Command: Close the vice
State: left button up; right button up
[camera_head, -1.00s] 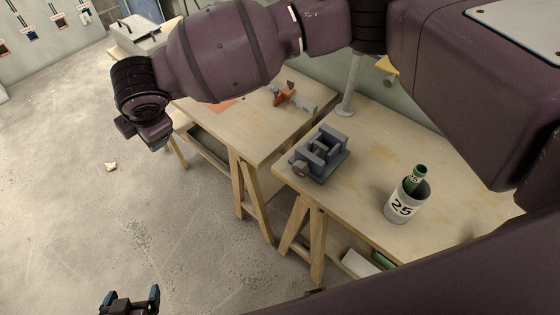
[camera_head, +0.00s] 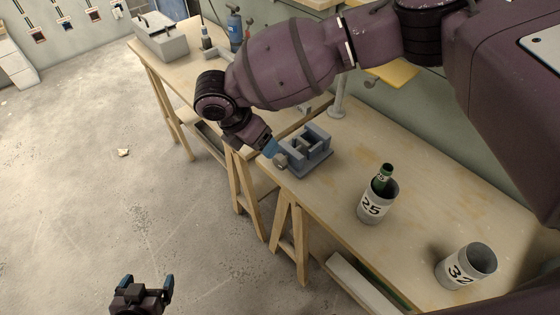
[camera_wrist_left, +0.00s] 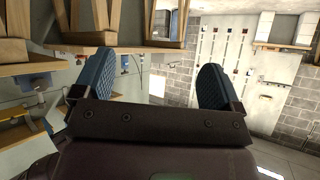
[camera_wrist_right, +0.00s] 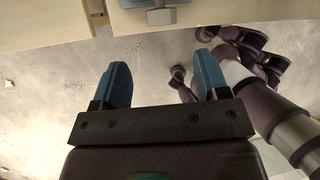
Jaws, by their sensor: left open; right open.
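The grey-blue vice (camera_head: 307,150) sits on the near wooden workbench by its front edge. A gap shows between its jaws. Its block-like end knob (camera_head: 281,160) points out toward the edge and shows at the top of the right wrist view (camera_wrist_right: 161,16). My right gripper (camera_head: 270,148) is beside this knob; its blue fingertip overlaps it in the head view, so contact is unclear. In the right wrist view its fingers (camera_wrist_right: 162,62) are apart and empty, with the knob ahead of them. My left gripper (camera_head: 146,281) is open and empty over the floor, away from the bench.
On the workbench (camera_head: 345,215), a can marked 25 (camera_head: 375,206) holds a green bottle (camera_head: 383,178). A can marked 32 (camera_head: 466,266) stands nearer the right. A grey post (camera_head: 340,95) rises behind the vice. The concrete floor (camera_head: 90,210) at left is mostly clear.

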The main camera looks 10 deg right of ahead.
aim_at(279, 162)
jog(key=b+x, duration=0.1)
jog(key=x, duration=0.9)
jog(key=shift+s+d, duration=0.1)
pick_arm(q)
jog(key=shift+w+d+f, duration=0.1)
jog(key=shift+d+f, duration=0.1)
jog(key=shift+f, duration=0.15)
pick_arm(e)
jog(key=shift+c, duration=0.2)
